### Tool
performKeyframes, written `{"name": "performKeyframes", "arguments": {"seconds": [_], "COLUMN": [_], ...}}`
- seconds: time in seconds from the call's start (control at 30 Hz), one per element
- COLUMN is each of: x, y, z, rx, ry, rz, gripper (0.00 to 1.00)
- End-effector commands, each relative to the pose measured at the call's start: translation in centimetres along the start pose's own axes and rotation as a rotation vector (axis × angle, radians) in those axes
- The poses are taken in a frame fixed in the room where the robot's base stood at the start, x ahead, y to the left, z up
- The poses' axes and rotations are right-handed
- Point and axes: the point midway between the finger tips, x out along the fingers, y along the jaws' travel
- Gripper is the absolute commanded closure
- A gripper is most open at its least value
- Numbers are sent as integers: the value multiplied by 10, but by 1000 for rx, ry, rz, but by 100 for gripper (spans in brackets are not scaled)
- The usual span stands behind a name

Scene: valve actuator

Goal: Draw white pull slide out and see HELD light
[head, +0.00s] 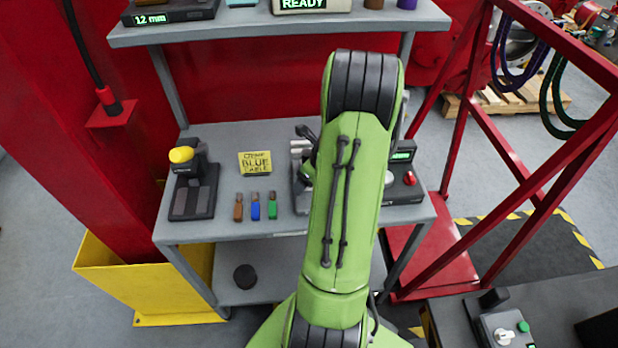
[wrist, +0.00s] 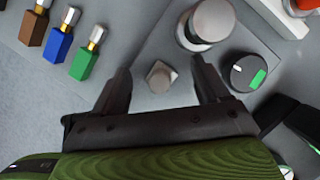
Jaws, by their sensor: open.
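My gripper (wrist: 161,70) is open in the wrist view, its two dark fingers on either side of a small pale grey, square-ended peg (wrist: 160,77). I see clear gaps between the peg and both fingers. I cannot tell whether this peg is the white pull slide. The peg stands on a grey plate, near a large metal cylinder (wrist: 207,22) and a black dial with a green mark (wrist: 248,72). In the head view my green arm hides the gripper and much of this device. No light that reads HELD can be made out.
Brown, blue and green plugs (head: 255,206) lie left of my arm on the grey bench (head: 225,228). A yellow note (head: 255,163) and a yellow-knobbed device (head: 182,155) are farther left. A red knob (head: 409,178) is at right. A shelf (head: 250,32) crosses above.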

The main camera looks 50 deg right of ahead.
Motion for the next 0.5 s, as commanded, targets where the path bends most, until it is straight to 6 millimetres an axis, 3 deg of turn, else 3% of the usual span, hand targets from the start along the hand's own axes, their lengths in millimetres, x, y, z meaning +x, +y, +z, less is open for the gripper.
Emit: {"name": "performKeyframes", "arguments": {"seconds": [0.17,0.5], "x": [-9,-101], "y": [0,-1], "z": [1,1], "rx": [0,0], "ry": [-1,-2], "rz": [-2,-6], "gripper": [25,25]}}
